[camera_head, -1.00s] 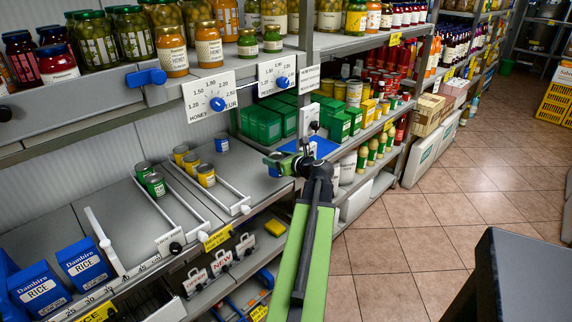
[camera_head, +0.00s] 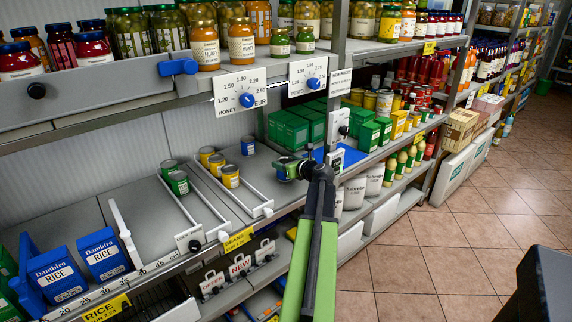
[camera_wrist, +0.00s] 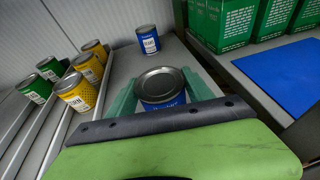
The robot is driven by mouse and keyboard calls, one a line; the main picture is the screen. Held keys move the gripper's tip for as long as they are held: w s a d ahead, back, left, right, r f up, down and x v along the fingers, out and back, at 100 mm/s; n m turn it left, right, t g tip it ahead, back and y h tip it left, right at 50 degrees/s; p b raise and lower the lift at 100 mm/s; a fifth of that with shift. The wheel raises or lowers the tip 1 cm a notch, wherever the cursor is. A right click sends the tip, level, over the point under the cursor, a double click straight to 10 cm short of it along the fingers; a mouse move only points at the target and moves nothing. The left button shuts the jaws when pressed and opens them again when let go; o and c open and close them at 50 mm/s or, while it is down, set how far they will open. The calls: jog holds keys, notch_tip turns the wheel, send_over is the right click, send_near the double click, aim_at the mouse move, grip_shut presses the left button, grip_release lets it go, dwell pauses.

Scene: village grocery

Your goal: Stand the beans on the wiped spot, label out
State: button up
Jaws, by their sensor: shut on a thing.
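My gripper (camera_wrist: 158,98) is shut on a blue can (camera_wrist: 160,86) with a bare metal lid. The can is upright; its label is mostly hidden by my gripper, with only a strip of white lettering showing. In the head view my gripper (camera_head: 290,169) is over the right part of the grey shelf, near its front edge. Another blue can (camera_wrist: 148,40) stands farther back, its white label facing forward; it also shows in the head view (camera_head: 248,146). I cannot make out a wiped spot. A yellow BEANS tag (camera_head: 238,239) is on the shelf edge.
Yellow cans (camera_wrist: 79,92) stand between rail dividers, left of my gripper, with green cans (camera_wrist: 35,88) farther left. A blue mat (camera_wrist: 282,74) and green boxes (camera_wrist: 222,22) lie right, past a divider. Bare shelf lies between the two blue cans.

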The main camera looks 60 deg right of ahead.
jog(key=shift+f+b, duration=0.5)
jog(key=shift+f, duration=0.15)
jog(key=o, duration=1.7)
jog(key=p+v, duration=0.5)
jog(key=v, duration=1.2)
jog(key=shift+s+a+r, duration=0.1)
jog(key=shift+s+a, duration=0.05)
jog(key=shift+s, duration=0.05)
